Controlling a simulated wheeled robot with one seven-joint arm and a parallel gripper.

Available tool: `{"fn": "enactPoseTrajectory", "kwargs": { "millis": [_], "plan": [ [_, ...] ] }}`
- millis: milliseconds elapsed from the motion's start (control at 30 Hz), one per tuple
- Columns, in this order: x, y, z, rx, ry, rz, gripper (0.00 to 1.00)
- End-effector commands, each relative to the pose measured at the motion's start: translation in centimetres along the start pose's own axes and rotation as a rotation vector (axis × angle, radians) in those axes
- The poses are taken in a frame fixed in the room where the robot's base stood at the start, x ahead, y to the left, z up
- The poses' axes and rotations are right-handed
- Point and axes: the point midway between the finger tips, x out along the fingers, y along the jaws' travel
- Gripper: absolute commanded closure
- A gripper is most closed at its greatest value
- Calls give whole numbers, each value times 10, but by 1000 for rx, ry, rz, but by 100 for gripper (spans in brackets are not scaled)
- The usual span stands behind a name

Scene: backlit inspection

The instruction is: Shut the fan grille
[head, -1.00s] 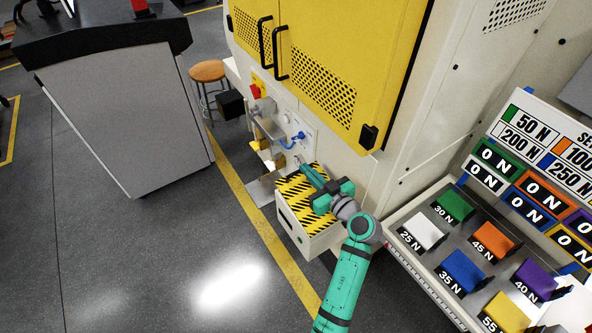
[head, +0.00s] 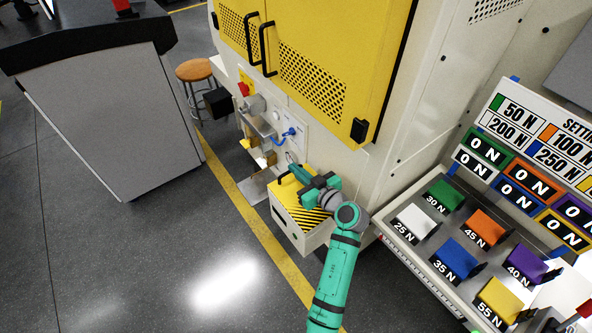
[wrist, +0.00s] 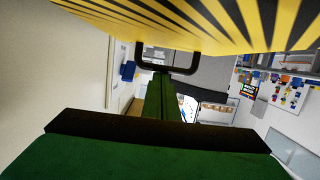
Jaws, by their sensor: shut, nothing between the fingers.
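The task's fan grille is not clearly identifiable; a yellow-and-black striped panel (head: 318,219) tops a low cream box at the machine's base. The same striped panel (wrist: 215,22) fills the top of the wrist view, with a black loop handle (wrist: 190,70) on it. My gripper (head: 297,171) is over the back of the panel in the head view. In the wrist view its green fingers (wrist: 160,80) are together and empty, with their tips by the handle. I cannot tell whether they touch it. My gripper hides part of the panel, and its hinge and gap are not visible.
The cream machine with yellow perforated doors (head: 310,80) rises behind the box. A sloped rack of coloured weight blocks (head: 462,258) stands to the right. A grey cabinet (head: 105,120) and a stool (head: 194,70) are at left. The floor between is clear.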

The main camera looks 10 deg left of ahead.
Motion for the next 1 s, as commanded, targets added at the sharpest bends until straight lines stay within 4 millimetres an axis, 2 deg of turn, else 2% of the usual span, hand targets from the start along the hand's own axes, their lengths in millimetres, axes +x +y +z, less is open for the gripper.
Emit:
{"fn": "enactPoseTrajectory", "kwargs": {
  "millis": [167, 367, 733, 1000],
  "plan": [
    [-2, 0, -6, -2, 1, 0, 100],
    [-14, 1, -35, -5, 2, 0, 100],
    [-83, 2, -60, -2, 1, 2, 100],
    [-108, 2, -68, -1, 0, 1, 100]
  ]
}}
